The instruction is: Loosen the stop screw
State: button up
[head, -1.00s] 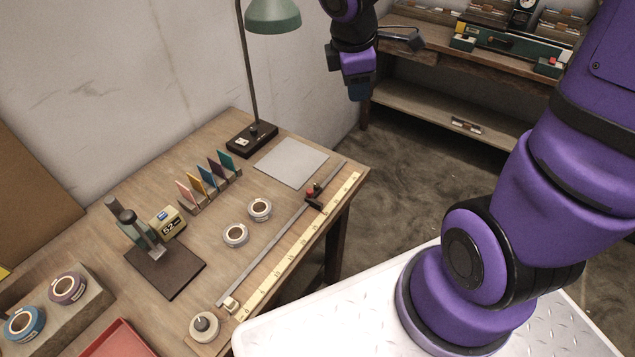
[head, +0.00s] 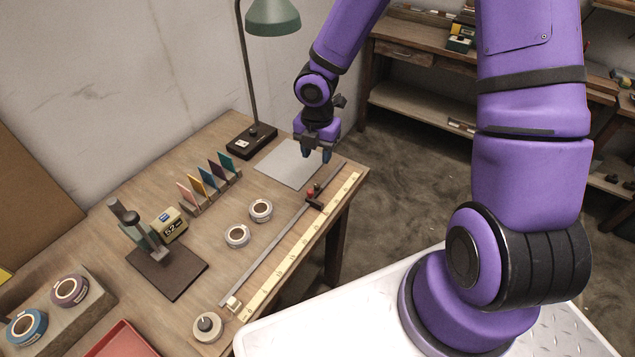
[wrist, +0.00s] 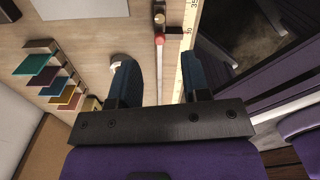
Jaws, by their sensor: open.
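The stop screw (head: 310,191) is a small red knob on a dark sliding stop (head: 315,203), which sits on a grey metal rail (head: 270,243) near its far end. In the wrist view the red knob (wrist: 159,39) shows ahead of the fingers, with the dark stop (wrist: 159,17) beside it. My gripper (head: 316,156) is open and empty, pointing down above the far part of the bench, over the grey sheet's right side. It is above and beyond the stop, not touching it. In the wrist view the two fingers (wrist: 155,85) stand apart.
A yellow ruler strip (head: 300,252) runs beside the rail. Two tape rolls (head: 237,236), colored cards (head: 207,178), a lamp (head: 252,139) and a dark-based stand (head: 165,272) are on the bench. A grey sheet (head: 275,168) lies flat at the far end.

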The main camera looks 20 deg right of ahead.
aim_at(317, 185)
jog(key=shift+f, duration=5.5)
grip_shut()
